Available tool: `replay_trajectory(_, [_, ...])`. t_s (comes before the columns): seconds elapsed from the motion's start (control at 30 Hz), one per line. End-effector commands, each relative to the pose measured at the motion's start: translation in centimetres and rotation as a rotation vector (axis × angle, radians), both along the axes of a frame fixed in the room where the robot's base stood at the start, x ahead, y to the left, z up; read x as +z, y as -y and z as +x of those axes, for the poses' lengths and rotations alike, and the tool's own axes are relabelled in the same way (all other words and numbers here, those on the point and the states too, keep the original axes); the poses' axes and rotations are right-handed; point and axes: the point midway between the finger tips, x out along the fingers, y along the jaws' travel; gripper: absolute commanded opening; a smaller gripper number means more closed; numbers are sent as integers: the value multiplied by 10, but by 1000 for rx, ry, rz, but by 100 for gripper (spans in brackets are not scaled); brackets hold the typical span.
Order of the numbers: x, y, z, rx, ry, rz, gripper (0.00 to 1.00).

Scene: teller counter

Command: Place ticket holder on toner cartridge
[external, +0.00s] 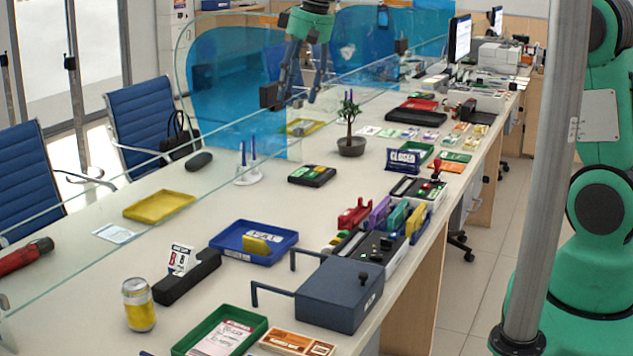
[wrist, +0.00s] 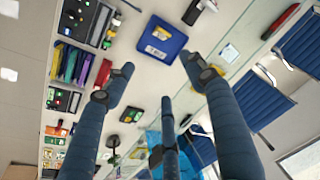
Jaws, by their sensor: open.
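A small white card with red and black print (external: 181,259), which looks like the ticket holder, stands upright at the long black block. That block (external: 188,279) looks like the toner cartridge and lies on the left front of the counter. I cannot tell whether the card rests on it or behind it. In the wrist view the black block (wrist: 194,11) is at the top edge, with a white piece (wrist: 210,5) beside it. My gripper (external: 291,97) is open and empty, high above the counter, well apart from both. Its spread fingers also show in the wrist view (wrist: 157,72).
A blue tray (external: 228,245) holding a yellow piece (external: 258,244) lies right of the black block. A can (external: 139,304), a green tray (external: 190,345) and a dark blue box (external: 340,293) are near. A glass screen (external: 90,205) runs along the counter.

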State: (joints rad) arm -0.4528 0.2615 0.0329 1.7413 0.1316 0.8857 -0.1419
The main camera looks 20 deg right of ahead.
Motion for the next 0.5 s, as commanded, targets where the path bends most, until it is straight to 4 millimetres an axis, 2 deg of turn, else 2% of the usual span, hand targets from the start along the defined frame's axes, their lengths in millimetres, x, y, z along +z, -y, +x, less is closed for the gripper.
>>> replay_trajectory(0.03, [13, 17, -7, -17, 11, 2, 55])
replay_trajectory(0.2, [45, 67, -32, -74, 39, 5, 55])
replay_trajectory(0.5, [86, 148, -87, -171, 89, 8, 55])
